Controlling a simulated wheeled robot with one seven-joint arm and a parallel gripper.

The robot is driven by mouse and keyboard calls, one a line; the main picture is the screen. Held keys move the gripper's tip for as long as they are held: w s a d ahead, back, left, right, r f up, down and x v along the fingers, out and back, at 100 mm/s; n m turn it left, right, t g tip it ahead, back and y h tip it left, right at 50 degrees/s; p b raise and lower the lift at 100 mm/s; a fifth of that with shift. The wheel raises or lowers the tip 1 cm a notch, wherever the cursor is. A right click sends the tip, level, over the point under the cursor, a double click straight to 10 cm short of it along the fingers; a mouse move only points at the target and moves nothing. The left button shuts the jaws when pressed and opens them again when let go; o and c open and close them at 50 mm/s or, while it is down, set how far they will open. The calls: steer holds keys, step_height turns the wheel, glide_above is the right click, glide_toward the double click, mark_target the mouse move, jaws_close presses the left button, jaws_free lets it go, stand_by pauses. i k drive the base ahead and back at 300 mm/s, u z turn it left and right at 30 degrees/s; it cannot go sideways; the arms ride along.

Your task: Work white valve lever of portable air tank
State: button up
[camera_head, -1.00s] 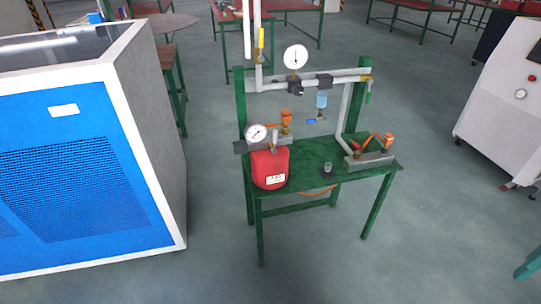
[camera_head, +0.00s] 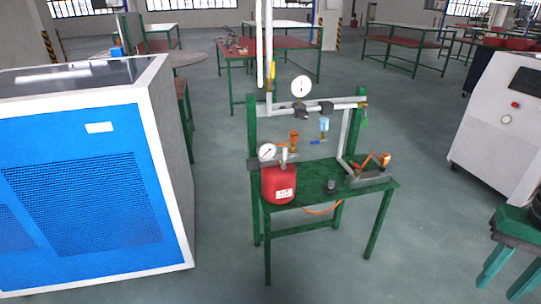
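A small red air tank (camera_head: 278,184) stands upright at the left of a green work stand's top (camera_head: 315,194). A round white gauge (camera_head: 267,152) is mounted above the tank, facing me. A small pale upright piece (camera_head: 284,154) shows just right of the gauge. It may be the white valve lever, but it is too small to make out its position. My gripper is not in view, and nothing touches the tank.
The stand carries grey pipes (camera_head: 340,105), an upper gauge (camera_head: 301,87) and orange-handled fittings (camera_head: 385,159). A large blue and white cabinet (camera_head: 90,180) is at left. A white machine (camera_head: 500,120) stands at right. Open grey floor (camera_head: 400,240) lies around the stand.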

mark_target(285, 150)
steer(key=u, duration=0.05)
steer(key=i, duration=1)
steer(key=z, duration=0.05)
